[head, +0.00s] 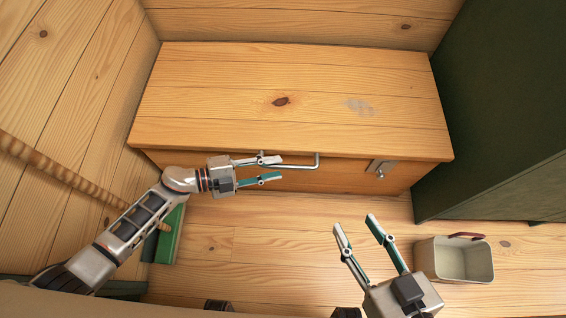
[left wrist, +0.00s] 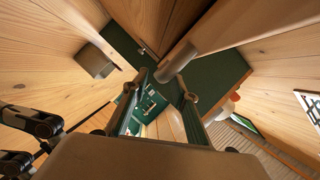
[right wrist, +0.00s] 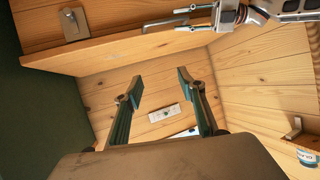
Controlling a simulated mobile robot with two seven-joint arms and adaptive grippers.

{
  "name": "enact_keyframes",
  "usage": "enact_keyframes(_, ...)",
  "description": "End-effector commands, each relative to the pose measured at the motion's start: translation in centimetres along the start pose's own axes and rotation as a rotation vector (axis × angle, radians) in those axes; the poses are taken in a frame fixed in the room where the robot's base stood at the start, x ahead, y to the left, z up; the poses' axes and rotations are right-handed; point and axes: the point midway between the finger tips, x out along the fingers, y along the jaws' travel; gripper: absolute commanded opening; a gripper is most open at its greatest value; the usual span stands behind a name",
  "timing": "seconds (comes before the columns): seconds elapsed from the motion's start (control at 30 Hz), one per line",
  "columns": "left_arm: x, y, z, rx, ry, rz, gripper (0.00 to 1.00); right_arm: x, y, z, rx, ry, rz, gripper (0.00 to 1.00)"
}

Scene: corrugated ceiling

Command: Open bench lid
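The wooden bench lid (head: 220,90) lies flat and closed on the bench. A metal bar handle (head: 303,166) is on its front edge; it also shows in the right wrist view (right wrist: 158,23). My left gripper (head: 280,169) is at the left part of the handle, fingers apart, with the bar seemingly between or just beside them; contact cannot be told. A grey bar end, likely the handle, shows large in the left wrist view (left wrist: 178,62). A metal latch (head: 380,169) is on the bench front. My right gripper (head: 357,226) is open and empty above the floor.
A dark green cabinet (head: 510,100) stands close to the bench's right side. An open beige bin (head: 430,262) with a dark red handle is on the floor at right. A rope (head: 50,170) hangs along the left wall. A green object (head: 168,240) lies beneath my left arm.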

Motion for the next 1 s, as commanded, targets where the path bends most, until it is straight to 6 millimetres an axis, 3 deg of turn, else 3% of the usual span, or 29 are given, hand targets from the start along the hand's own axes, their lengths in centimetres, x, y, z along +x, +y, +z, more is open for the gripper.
enact_keyframes(0.23, 3.2, 0.3, 0.0, -0.005, 0.0, 0.0, 0.28, 0.1, -1.1, 0.8, 0.07, 0.0, -0.016, 0.4)
enact_keyframes(0.6, 3.9, 0.1, 0.0, -0.001, -0.001, 0.0, 0.28, 0.2, -1.2, 0.6, 0.088, 0.006, -0.018, 0.4)
enact_keyframes(0.63, 3.9, 0.1, 0.0, -0.001, -0.001, 0.0, 0.25, 0.2, -1.2, 0.6, 0.088, 0.006, -0.018, 0.4)
enact_keyframes(0.73, 3.9, 0.1, 0.0, -0.002, -0.001, 0.0, 0.0, 0.2, -1.2, 0.6, 0.088, 0.006, -0.018, 0.4)
enact_keyframes(1.0, 3.8, -0.1, -0.1, -0.002, -0.001, 0.0, 0.0, 0.1, -1.2, 0.3, 0.085, 0.012, -0.018, 0.4)
